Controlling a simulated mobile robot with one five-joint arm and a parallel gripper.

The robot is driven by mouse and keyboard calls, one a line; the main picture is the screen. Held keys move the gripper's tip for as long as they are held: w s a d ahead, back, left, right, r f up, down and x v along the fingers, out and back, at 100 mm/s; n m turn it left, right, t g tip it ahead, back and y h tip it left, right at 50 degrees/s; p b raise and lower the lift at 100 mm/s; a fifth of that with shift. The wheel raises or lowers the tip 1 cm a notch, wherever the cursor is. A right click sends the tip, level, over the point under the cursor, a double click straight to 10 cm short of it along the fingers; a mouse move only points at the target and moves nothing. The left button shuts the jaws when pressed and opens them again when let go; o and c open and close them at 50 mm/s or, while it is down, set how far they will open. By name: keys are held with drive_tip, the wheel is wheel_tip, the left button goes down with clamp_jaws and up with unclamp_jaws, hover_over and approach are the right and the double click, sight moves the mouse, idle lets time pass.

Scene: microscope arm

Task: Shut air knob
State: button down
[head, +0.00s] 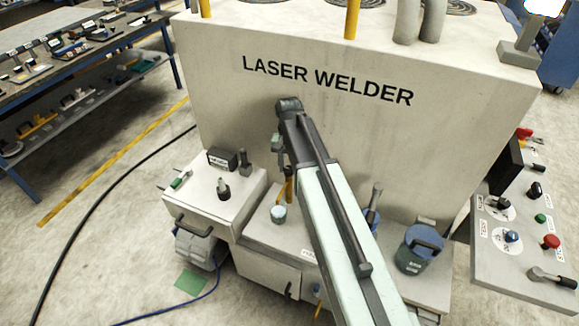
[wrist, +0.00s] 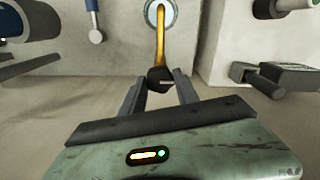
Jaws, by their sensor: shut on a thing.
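In the wrist view a yellow rod (wrist: 160,35) rises from a pale round cap and ends in a black knob (wrist: 159,79). I take this to be the air knob; no label on it is readable. My gripper (wrist: 160,82) has one finger on each side of the black knob and is shut on it. In the head view the yellow rod (head: 288,188) shows beside my arm, above the pale blue round cap (head: 278,213). My arm hides most of my gripper there, and the black knob cannot be made out.
The tall LASER WELDER cabinet (head: 330,130) stands behind. A box with dark controls (head: 213,190) is to the left. A blue canister (head: 420,248) is to the right, beside a control panel (head: 525,245) with knobs and buttons. A black cable crosses the floor at left.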

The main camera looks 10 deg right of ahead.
sight(289, 169)
drive_tip(key=shift+s, duration=0.15)
drive_tip(key=c, duration=0.9)
unclamp_jaws()
wheel_tip(289, 169, up, 8)
drive_tip(key=p, duration=0.8)
drive_tip(key=shift+f, duration=0.1)
drive_tip(key=shift+f, duration=0.1)
drive_tip(key=s+f+n+b, duration=0.3)
drive_tip(key=s+n+b, duration=0.1)
drive_tip(key=s, duration=1)
drive_tip(key=shift+d+f, duration=0.2)
drive_tip(key=shift+f, duration=0.05)
